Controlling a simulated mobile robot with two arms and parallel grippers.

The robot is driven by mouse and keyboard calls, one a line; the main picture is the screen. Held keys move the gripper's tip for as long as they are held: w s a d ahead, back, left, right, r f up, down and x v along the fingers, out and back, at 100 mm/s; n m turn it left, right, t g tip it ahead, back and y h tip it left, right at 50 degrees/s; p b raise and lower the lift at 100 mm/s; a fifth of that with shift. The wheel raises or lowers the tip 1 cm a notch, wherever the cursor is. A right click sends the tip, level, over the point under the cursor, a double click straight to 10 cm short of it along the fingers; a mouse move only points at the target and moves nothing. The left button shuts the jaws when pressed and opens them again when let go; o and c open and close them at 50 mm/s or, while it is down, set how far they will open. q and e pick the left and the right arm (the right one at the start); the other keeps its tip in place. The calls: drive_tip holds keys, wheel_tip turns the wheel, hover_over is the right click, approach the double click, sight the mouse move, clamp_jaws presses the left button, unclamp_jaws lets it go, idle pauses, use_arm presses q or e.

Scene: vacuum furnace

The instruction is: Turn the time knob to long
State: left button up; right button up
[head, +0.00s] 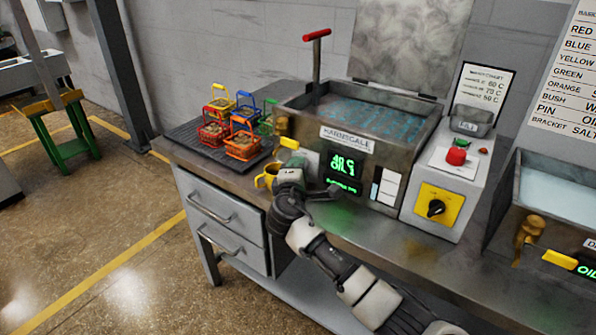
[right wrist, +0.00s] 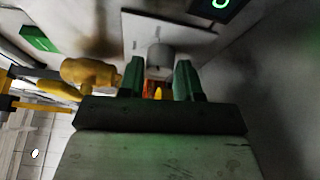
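A grey knob (right wrist: 160,57) on a pale plate (right wrist: 190,37) shows in the right wrist view. My right gripper (right wrist: 159,72) has its two green fingers spread, with the knob lying between or just beyond their tips and a gap on each side. In the head view my right gripper (head: 284,174) is at the front of the water tank (head: 376,148), left of its green display (head: 343,171); it hides the knob there. Another knob, black on a yellow plate (head: 436,208), is on the grey control box further right. No label reading time or long is legible. My left gripper is out of view.
A brass tap (right wrist: 90,72) is close beside my right fingers. Coloured baskets (head: 240,145) stand on a dark mat left of the tank. A red-handled lever (head: 316,36) rises at the tank's left end. A second tank (head: 550,185) stands at right.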

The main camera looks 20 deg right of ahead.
drive_tip(key=o, duration=0.3)
drive_tip(key=v, duration=1.1)
